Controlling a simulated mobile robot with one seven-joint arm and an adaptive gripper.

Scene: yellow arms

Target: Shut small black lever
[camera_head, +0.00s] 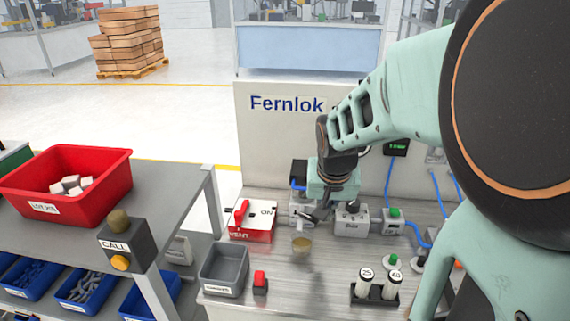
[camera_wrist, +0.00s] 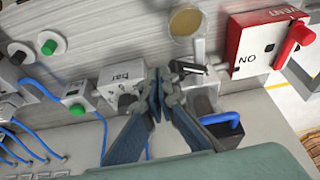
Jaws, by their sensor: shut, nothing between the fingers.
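The small black lever (camera_wrist: 191,67) lies across a grey valve body in the wrist view, just right of my fingertips. Its base belongs to a grey block (camera_wrist: 203,100) with a pale pipe on it. In the head view the lever (camera_head: 309,215) shows as a dark bar at the front of that block, partly hidden by my gripper. My gripper (camera_wrist: 166,80) has its fingertips together and empty, beside the lever's end. Whether they touch it I cannot tell. In the head view my gripper (camera_head: 327,205) hangs low over the bench.
A red and white vent switch box (camera_head: 252,221) stands left of the valve. A regulator block with a dark knob (camera_head: 351,218) stands close on the right. A round tan-faced cup or gauge (camera_head: 301,244) sits in front. A grey bin (camera_head: 223,270) and vial holder (camera_head: 375,292) stand nearer.

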